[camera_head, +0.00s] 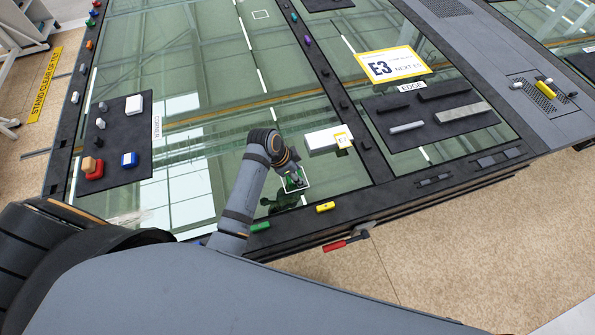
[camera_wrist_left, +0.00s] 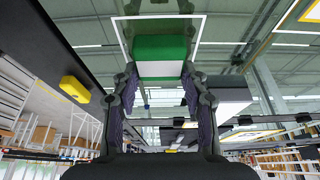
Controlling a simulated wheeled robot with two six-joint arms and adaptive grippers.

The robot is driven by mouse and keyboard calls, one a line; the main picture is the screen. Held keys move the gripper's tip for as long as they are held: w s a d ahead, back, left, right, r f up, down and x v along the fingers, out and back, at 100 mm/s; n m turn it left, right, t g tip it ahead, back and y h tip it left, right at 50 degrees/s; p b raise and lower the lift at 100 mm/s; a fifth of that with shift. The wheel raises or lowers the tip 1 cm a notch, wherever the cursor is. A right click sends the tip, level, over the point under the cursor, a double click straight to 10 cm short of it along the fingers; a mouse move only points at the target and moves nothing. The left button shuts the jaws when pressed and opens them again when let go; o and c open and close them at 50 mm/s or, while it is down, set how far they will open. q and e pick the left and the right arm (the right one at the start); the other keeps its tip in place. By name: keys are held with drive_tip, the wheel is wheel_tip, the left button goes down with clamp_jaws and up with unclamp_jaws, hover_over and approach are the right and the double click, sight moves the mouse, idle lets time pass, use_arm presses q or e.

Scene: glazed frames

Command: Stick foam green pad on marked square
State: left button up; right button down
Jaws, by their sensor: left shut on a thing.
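My left gripper (camera_head: 293,178) is shut on the green foam pad (camera_wrist_left: 160,47), low over the glass. In the left wrist view its fingertips (camera_wrist_left: 160,74) close on the pad from both sides; the pad's near part is pale. The marked square, a white outline (camera_head: 308,180), surrounds the pad in the head view, with the gripper covering part of it. Its white edge also shows beside the pad in the left wrist view (camera_wrist_left: 203,32). I cannot tell whether the pad touches the glass. My right gripper is not in view.
A white box with a yellow label (camera_head: 320,141) stands just beyond the square. A yellow block (camera_head: 325,207) and another green block (camera_head: 260,227) sit on the dark front rail. Dark mats with parts lie left (camera_head: 128,168) and right (camera_head: 460,128).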

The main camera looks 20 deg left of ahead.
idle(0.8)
use_arm(q)
drive_tip(key=o, duration=0.8)
drive_tip(key=v, duration=1.2)
drive_tip(key=shift+f, duration=0.1)
